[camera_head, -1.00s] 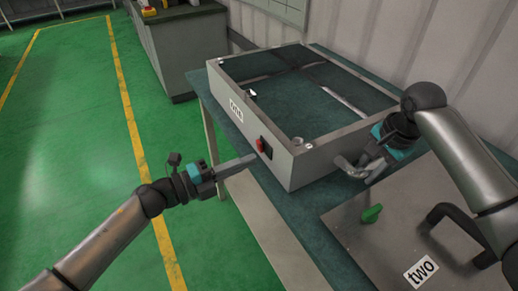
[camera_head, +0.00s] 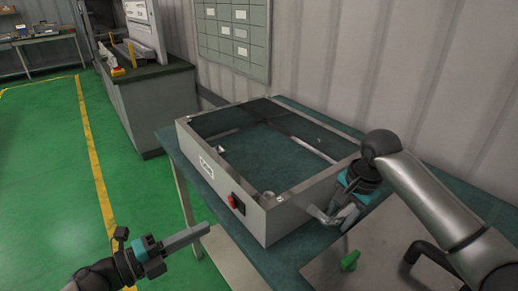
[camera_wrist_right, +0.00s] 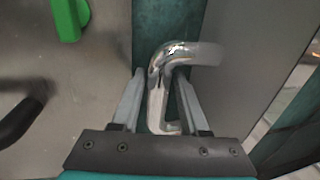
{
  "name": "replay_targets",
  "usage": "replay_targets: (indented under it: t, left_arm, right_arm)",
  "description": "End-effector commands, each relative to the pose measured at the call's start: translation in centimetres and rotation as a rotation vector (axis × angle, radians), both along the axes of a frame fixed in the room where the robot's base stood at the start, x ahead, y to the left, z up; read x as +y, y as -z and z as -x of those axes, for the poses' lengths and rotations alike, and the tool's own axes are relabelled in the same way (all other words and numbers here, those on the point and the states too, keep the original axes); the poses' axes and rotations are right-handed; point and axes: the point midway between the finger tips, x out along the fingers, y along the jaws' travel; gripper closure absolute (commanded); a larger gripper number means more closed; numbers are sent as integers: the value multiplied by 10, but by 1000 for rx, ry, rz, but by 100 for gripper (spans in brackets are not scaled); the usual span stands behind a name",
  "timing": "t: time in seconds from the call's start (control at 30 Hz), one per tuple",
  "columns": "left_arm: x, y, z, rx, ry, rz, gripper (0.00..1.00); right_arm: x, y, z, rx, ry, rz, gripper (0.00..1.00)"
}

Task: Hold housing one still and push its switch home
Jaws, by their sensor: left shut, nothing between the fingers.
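Housing one (camera_head: 203,185), a grey open box frame with a "one" label, lies on the table. Its red switch (camera_head: 233,201) sits in a black opening in the wall facing left, near the front corner; I cannot tell how deep it sits. My left gripper (camera_head: 206,230) is shut and empty, apart from the switch, below and left of it. My right gripper (camera_head: 328,215) is at the chrome handle (camera_head: 316,212) on the housing's near wall. In the right wrist view the right gripper (camera_wrist_right: 160,85) has its fingers closed on both sides of the handle (camera_wrist_right: 160,95).
A workbench (camera_head: 150,100) stands behind at the left. The green floor left of the table is clear.

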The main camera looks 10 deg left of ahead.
Motion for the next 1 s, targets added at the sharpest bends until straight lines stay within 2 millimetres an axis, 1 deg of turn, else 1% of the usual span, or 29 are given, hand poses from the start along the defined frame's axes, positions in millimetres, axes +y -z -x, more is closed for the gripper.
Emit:
replay_targets:
  t: [0.03, 0.17, 0.2, 0.43, 0.57, 0.67, 0.9, 1.0]
  left_arm:
    - [0, 0, 0, 0, 0, 0, 100]
    - [0, 0, 0, 0, 0, 0, 100]
    - [0, 0, 0, 0, 0, 0, 100]
    - [0, 0, 0, -1, 0, 1, 100]
    - [0, 0, 0, -1, 0, 1, 100]
    - [0, 0, 0, -1, 0, 1, 100]
    - [0, 0, 0, 0, 0, 0, 100]
    - [0, 0, 0, 0, 0, 0, 100]
  right_arm:
    - [0, 0, 0, -1, 1, 1, 49]
    - [-1, 0, 0, 0, 2, 2, 34]
    - [-1, 0, 0, 0, 2, 3, 33]
    - [-2, 1, 0, 2, 5, 5, 33]
    - [-3, -7, 1, 1, 4, 4, 33]
    - [-5, -22, 2, -2, 4, 4, 33]
    - [-11, -74, 9, -5, 3, 1, 33]
    - [-13, -93, 12, -5, 2, 1, 33]
